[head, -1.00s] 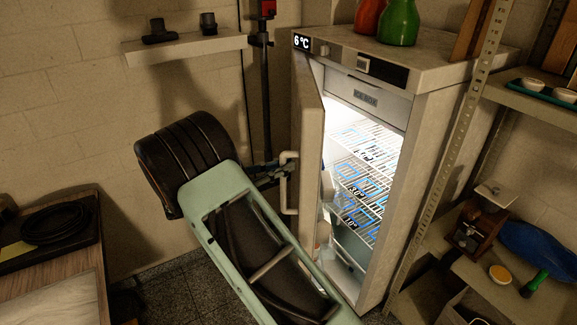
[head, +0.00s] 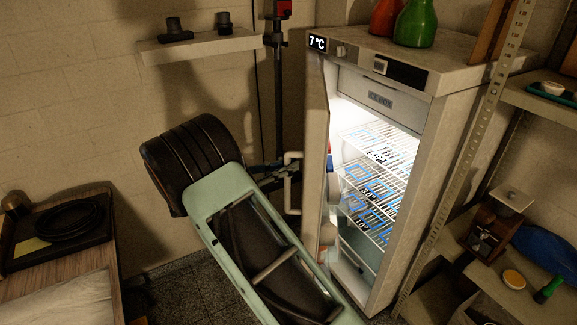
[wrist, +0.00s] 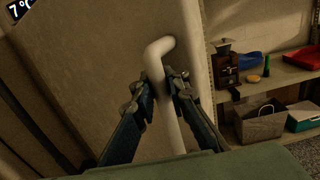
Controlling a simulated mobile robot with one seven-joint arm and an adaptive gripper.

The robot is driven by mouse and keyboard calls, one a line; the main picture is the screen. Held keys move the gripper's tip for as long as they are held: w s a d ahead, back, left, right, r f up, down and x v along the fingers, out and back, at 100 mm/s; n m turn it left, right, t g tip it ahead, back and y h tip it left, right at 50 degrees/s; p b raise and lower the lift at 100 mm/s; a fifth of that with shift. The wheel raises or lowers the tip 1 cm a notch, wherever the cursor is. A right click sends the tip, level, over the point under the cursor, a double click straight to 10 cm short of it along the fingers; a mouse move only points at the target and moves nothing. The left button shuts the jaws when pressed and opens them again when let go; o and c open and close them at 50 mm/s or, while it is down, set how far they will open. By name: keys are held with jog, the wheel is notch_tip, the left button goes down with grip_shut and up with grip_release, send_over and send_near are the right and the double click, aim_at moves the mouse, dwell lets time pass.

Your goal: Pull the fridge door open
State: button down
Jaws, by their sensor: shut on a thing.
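The fridge (head: 432,100) stands with its door (head: 315,130) swung open to the left, its lit wire shelves (head: 375,175) showing. The door's pale bar handle (head: 291,190) is on the outer face; it also shows in the wrist view (wrist: 160,60). My gripper (head: 282,172) is at the upper part of the handle. In the wrist view my gripper (wrist: 164,84) has its two dark fingers on either side of the vertical bar, shut on it. My arm hides the lower part of the door in the head view.
A wall shelf (head: 200,48) and a dark upright pole (head: 277,90) are behind my arm. A metal rack (head: 470,150) stands close on the fridge's right. A workbench (head: 75,255) is at the left. Red and green bottles (head: 415,22) stand on the fridge. Tiled floor shows between.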

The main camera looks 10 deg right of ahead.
jog(key=c, duration=1.9)
grip_release()
jog(key=shift+s, duration=0.1)
jog(key=shift+c, duration=0.2)
jog(key=shift+a, duration=0.15)
jog(key=v, duration=1.2)
